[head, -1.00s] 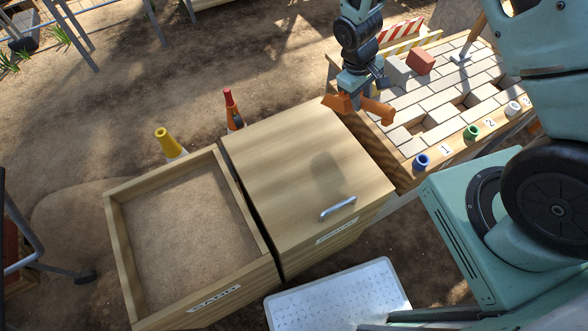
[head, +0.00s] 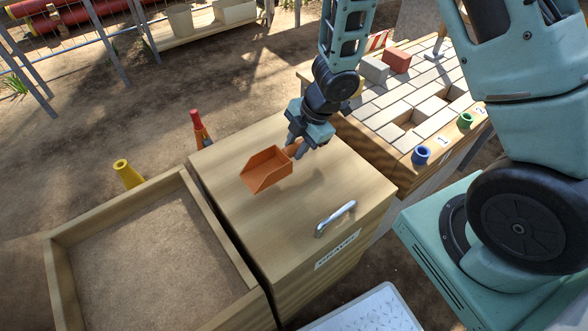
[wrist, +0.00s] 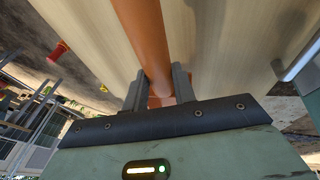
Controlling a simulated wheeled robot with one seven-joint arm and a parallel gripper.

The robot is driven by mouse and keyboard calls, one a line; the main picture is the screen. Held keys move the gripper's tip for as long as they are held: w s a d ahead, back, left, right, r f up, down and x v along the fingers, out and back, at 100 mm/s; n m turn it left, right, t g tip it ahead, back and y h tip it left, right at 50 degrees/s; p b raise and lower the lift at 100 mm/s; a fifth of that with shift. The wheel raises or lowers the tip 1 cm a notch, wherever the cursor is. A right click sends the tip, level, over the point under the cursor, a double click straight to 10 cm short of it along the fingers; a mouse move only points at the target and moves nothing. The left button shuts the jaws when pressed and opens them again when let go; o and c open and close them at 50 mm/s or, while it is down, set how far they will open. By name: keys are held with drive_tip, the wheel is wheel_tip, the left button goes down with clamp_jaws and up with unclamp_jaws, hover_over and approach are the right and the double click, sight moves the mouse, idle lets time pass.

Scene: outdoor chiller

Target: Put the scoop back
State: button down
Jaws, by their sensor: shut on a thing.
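The orange scoop (head: 266,172) is over the closed wooden lid of the gravel box (head: 240,205) in the head view. My gripper (head: 297,146) is shut on the scoop's handle. In the wrist view the orange handle (wrist: 145,40) runs between the two fingers of my gripper (wrist: 158,85). The scoop's pan opens toward the lower left. Whether it touches the lid or is a little above it, I cannot tell. The open sand box (head: 160,250) stands to the left of the gravel box.
The lid has a metal handle (head: 335,218) near its front edge. A paver table (head: 400,105) with coloured cups and two blocks is to the right. A white textured step (head: 370,315) is in front.

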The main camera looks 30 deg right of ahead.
drive_tip(key=shift+f+b, duration=1)
drive_tip(key=shift+f, duration=1.7)
drive_tip(key=shift+f, duration=0.15)
drive_tip(key=c, duration=1.1)
unclamp_jaws()
drive_tip(key=shift+c, duration=0.2)
